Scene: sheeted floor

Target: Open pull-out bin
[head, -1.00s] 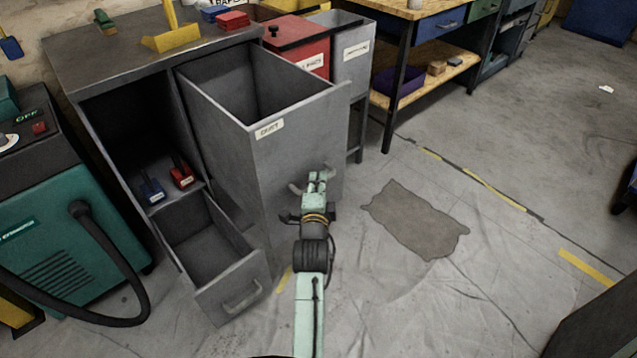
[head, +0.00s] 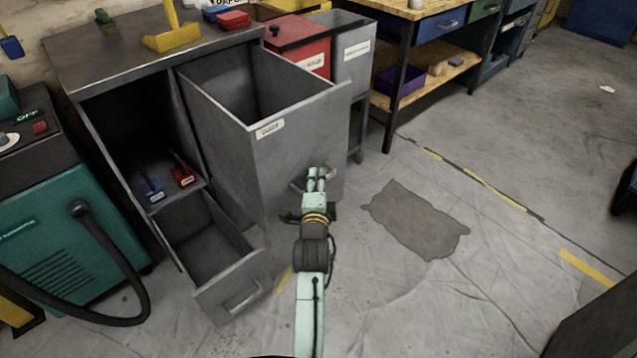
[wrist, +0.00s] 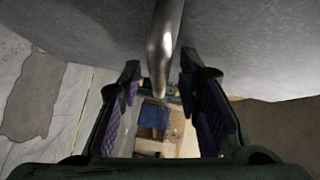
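The tall grey pull-out bin (head: 262,165) stands out of the grey cabinet (head: 80,62), its open top showing. A small label is on its front, and a metal handle (head: 298,187) sits lower on that front. My gripper (head: 316,172) is at the handle, in front of the bin. In the wrist view the two fingers of my gripper (wrist: 163,95) are apart, with the curved metal handle (wrist: 163,45) reaching into the gap between them. I see clear space on both sides of the handle. Part of the handle is hidden behind my gripper in the head view.
A lower grey drawer (head: 240,285) is also out, left of my arm. A teal machine with a black hose (head: 130,318) stands at left. A red bin (head: 300,45) and a workbench (head: 405,20) stand behind. The floor at right is clear around a grey patch (head: 415,220).

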